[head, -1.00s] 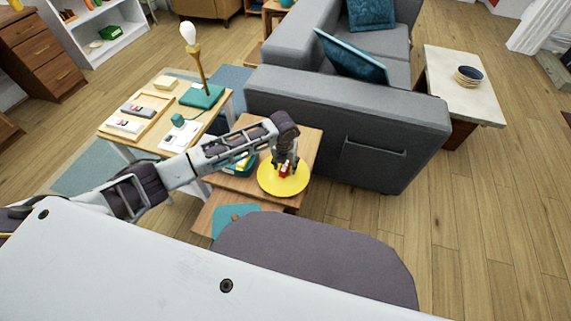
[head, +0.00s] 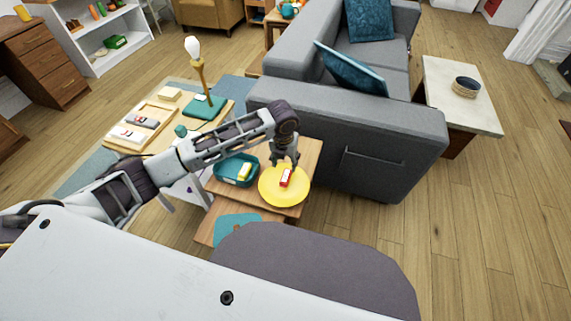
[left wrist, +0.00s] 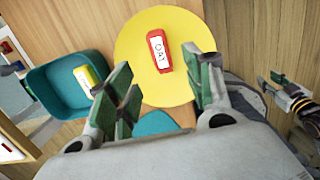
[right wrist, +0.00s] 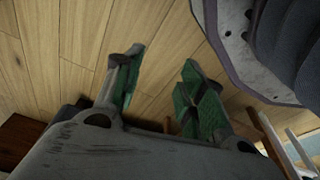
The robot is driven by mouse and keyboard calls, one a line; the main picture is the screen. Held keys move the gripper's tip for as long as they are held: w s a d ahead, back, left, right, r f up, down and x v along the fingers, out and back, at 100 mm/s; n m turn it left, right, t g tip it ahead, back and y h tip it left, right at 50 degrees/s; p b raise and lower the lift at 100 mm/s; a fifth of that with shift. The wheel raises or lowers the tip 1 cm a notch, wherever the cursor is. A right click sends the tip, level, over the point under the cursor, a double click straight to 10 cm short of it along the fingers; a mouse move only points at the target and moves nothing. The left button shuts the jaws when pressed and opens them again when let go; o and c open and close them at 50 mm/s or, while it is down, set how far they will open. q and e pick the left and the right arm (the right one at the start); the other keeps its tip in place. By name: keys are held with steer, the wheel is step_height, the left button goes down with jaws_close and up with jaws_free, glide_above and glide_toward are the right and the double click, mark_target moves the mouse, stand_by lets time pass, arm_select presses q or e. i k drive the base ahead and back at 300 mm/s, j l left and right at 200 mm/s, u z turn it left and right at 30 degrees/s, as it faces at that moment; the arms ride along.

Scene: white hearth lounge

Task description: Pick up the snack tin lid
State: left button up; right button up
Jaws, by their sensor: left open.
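A yellow round disc (head: 283,196), possibly the snack tin lid, lies flat on a small wooden table (head: 310,160) beside the sofa. A red block with a white lettered label (head: 286,178) lies on it. Both show in the left wrist view, the disc (left wrist: 135,50) and the block (left wrist: 160,51). My left gripper (head: 284,166) is open and empty, just above the disc's far edge. Its fingers (left wrist: 165,75) appear on either side of the block in the wrist view, apart from it. My right gripper (right wrist: 163,60) is open and empty above the floor.
A teal tray (head: 225,173) holding a yellow block (head: 244,172) stands left of the disc. The grey sofa (head: 350,130) is close behind and right. A desk with a lamp (head: 200,75) stands at left.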

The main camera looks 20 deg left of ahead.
mark_target(224, 225)
steer(key=u, duration=1.1)
